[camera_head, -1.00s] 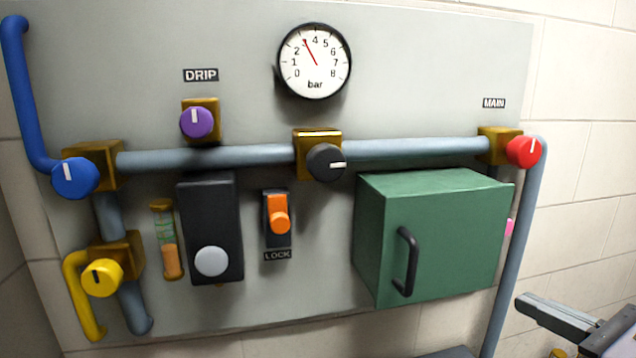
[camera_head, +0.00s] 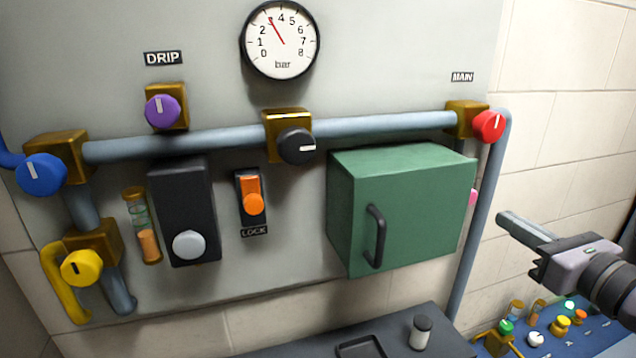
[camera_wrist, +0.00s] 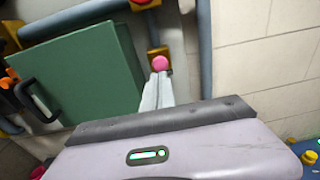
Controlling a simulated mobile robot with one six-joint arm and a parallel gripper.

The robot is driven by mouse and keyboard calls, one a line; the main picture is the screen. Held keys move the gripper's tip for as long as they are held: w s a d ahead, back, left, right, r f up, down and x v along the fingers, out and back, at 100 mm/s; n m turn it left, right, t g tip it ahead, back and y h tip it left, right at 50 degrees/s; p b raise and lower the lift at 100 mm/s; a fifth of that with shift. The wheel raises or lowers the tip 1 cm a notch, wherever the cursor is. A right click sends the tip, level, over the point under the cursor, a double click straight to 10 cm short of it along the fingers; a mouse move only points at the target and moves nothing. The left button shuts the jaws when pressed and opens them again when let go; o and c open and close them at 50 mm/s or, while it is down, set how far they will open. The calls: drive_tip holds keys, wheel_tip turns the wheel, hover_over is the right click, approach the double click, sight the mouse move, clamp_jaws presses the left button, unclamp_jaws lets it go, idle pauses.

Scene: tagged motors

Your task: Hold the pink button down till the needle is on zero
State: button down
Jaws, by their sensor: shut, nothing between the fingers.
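The pink button (camera_head: 472,197) shows as a sliver past the right side of the green box; the rest is hidden there. In the wrist view the whole round button (camera_wrist: 160,63) shows on a yellow-brown block, just beyond my fingertips. My gripper (camera_head: 503,218) is shut and empty, to the right of the button and of the vertical grey pipe. In the wrist view its fingers (camera_wrist: 157,80) point at the button; I cannot tell whether they touch it. The gauge (camera_head: 281,40) reads about 3 bar, its red needle pointing up and left.
The green box (camera_head: 400,208) with a black handle juts out left of the button. The grey pipe (camera_head: 482,210) runs down beside it from the red knob (camera_head: 489,126). A dark bench (camera_head: 290,345) and a blue surface with small coloured parts (camera_head: 600,340) lie below.

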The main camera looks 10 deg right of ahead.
sight(472, 197)
drive_tip(key=w+p, duration=0.1)
drive_tip(key=w, duration=0.5)
drive_tip(key=shift+w+a+f, duration=0.15)
drive_tip(key=shift+w+f, duration=0.1)
drive_tip(key=shift+w, duration=0.1)
drive_tip(key=shift+w, duration=0.1)
drive_tip(key=shift+w+r, duration=0.15)
drive_tip(key=shift+w, duration=0.45)
drive_tip(key=shift+a, duration=0.1)
drive_tip(key=shift+r, duration=0.2)
